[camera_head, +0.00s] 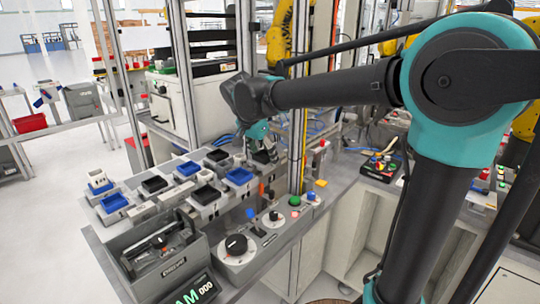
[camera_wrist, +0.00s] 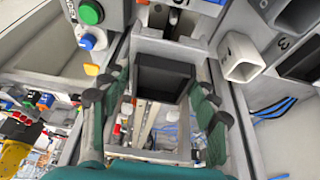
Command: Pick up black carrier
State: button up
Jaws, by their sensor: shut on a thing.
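The black carrier (camera_wrist: 164,78) is a small open black box. In the wrist view it sits between the two teal fingers of my gripper (camera_wrist: 160,73), which is shut on it. In the head view my gripper (camera_head: 262,150) points down at the far right end of the row of carriers, and its fingers hide most of the held carrier. Whether the carrier is clear of its seat cannot be told. Other black carriers stand in the row, one at the near left (camera_head: 154,184), one in the middle (camera_head: 206,194) and one further back (camera_head: 217,156).
Blue carriers (camera_head: 239,176) and white holders (camera_head: 97,179) share the bench. A metal post (camera_head: 299,100) stands close right of my gripper. A control panel with a green button (camera_wrist: 91,12) and a pale square tube (camera_wrist: 240,57) flank it in the wrist view.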

notch_tip(320, 180, up, 13)
jog(key=x, duration=0.4)
jog(key=s+x, duration=0.1)
jog(key=x, duration=0.1)
jog(key=shift+w+a+f, duration=0.1)
jog(key=shift+a+f, duration=0.25)
jog(key=shift+f, duration=3.3)
jog(key=shift+f, duration=0.9)
jog(key=o, duration=1.5)
jog(key=shift+r, duration=0.1)
jog(key=shift+r, duration=3.45)
